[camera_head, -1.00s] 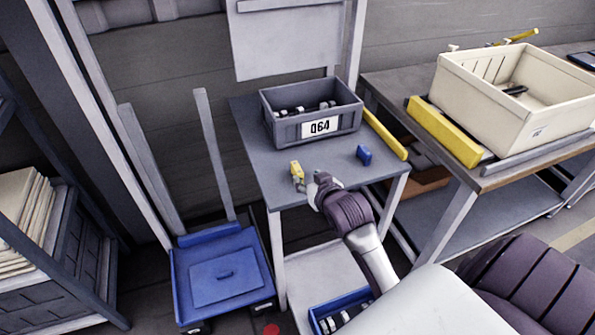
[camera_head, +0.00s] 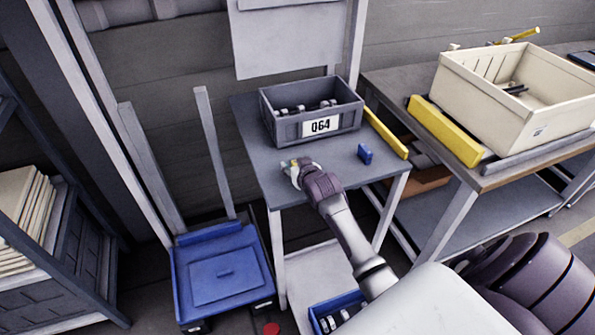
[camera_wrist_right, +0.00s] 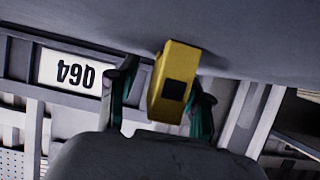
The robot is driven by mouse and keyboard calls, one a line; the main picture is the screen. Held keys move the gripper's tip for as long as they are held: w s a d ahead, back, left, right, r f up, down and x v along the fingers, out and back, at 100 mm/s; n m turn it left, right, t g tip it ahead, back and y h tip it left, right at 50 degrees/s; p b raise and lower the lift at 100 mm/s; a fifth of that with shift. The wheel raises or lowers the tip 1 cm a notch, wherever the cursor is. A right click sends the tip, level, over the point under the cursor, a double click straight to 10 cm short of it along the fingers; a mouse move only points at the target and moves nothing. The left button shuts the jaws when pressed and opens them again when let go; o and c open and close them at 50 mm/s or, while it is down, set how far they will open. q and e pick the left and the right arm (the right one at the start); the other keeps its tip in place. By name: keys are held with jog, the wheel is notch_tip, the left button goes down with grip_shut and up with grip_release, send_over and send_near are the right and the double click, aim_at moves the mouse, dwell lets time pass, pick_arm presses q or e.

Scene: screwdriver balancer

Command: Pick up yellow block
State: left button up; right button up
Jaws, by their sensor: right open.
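The yellow block (camera_wrist_right: 172,85) stands between the two fingers of my right gripper (camera_wrist_right: 160,92) in the right wrist view. It has a dark square on its face. The fingers are apart, one on each side of it; I cannot tell whether either touches it. In the head view my right gripper (camera_head: 291,173) is at the grey table's left part, and only a little yellow of the block shows there. My left gripper is not in view.
A blue block (camera_head: 364,154) sits to the right on the grey table (camera_head: 262,158). A grey bin (camera_head: 345,122) labelled Q64 with several parts stands behind. A yellow bar (camera_head: 386,133) lies along the table's right edge. A blue cart (camera_head: 222,268) stands at left.

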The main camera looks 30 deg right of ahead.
grip_shut()
jog(key=shift+r, duration=0.1)
dwell(0.3)
